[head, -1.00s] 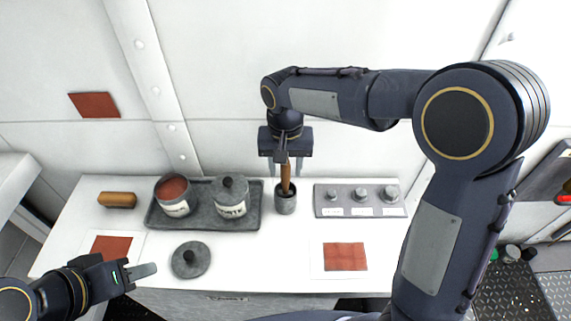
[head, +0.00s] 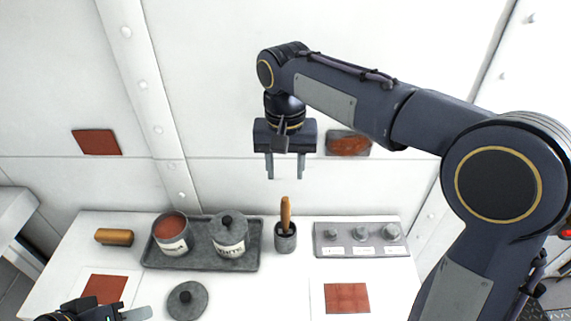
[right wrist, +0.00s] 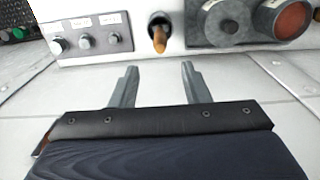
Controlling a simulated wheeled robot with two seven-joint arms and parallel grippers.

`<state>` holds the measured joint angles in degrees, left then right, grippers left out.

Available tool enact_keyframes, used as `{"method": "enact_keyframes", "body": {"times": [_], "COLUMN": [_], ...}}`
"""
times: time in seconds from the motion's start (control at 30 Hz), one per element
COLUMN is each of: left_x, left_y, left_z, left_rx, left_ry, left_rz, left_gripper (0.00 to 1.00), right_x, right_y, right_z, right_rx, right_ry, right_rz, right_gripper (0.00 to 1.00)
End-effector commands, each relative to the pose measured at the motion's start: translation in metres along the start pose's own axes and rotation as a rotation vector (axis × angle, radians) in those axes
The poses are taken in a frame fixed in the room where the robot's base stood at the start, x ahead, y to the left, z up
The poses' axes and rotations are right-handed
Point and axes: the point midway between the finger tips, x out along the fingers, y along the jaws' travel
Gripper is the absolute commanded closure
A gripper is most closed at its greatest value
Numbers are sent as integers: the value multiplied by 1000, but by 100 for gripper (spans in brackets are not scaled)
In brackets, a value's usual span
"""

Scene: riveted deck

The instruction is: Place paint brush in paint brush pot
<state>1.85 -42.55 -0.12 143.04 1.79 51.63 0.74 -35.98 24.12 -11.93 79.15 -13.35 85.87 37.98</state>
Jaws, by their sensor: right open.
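The paint brush (head: 285,212) stands in the small grey paint brush pot (head: 286,239) on the white table, its orange-brown wooden handle sticking up out of the pot. My right gripper (head: 285,176) is open and empty above the handle, apart from it. In the right wrist view the brush handle (right wrist: 159,38) shows beyond and between the two open fingers (right wrist: 152,72). My left gripper (head: 135,314) is at the lower left edge, partly cut off; its opening cannot be made out.
A grey tray (head: 200,262) left of the pot holds an open pot of red paint (head: 172,234) and a lidded pot (head: 229,234). A loose lid (head: 187,299) lies in front. A panel with knobs (head: 360,239) is to the right. Red swatches (head: 347,297) lie near the front.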

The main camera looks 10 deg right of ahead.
Motion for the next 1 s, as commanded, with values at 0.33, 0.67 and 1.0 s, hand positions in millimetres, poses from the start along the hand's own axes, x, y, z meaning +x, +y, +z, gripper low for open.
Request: {"method": "enact_keyframes", "body": {"times": [0.33, 0.67, 1.0], "left_x": [0, 0, 0], "left_y": [0, 0, 0], "left_z": [0, 0, 0], "left_rx": [0, 0, 0], "left_ry": [0, 0, 0], "left_rz": [0, 0, 0], "left_gripper": [64, 64, 64], "right_x": [-8, 2, 45], "right_y": [10, 102, 151], "right_z": [3, 60, 152], "right_rx": [-2, -33, -47], "right_ry": [-1, 71, 301], "right_rz": [-22, -267, -413], "right_gripper": [58, 58, 58]}}
